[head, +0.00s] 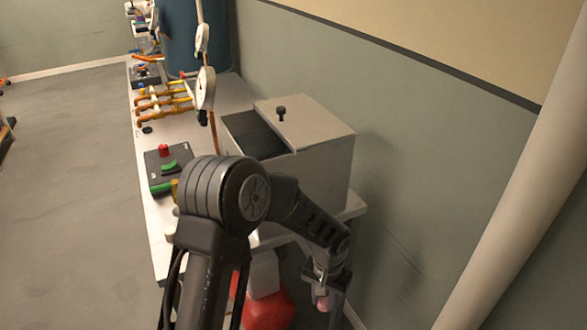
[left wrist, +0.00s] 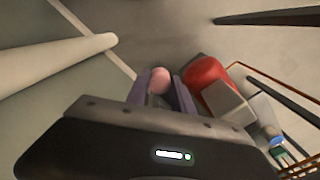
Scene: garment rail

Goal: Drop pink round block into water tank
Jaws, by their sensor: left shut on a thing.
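The pink round block (left wrist: 160,80) is between the two fingers of my left gripper (left wrist: 161,88) in the left wrist view. In the head view, my left gripper (head: 328,298) is at the lower right, in front of the table's near end and lower than the tank, with a bit of the pink block (head: 322,303) showing. The gripper is shut on the block. The water tank (head: 318,165) is a grey box on the table, its lid (head: 305,121) with a black knob set to the right, leaving a dark opening (head: 256,134) on the left. My right gripper is not in view.
A white table (head: 150,215) runs along the wall, with pipes (head: 165,100), gauges (head: 205,88) and a control box with a red button (head: 164,150) left of the tank. A red object (head: 265,308) is below the near end. A thick pale pole (head: 515,180) stands at right.

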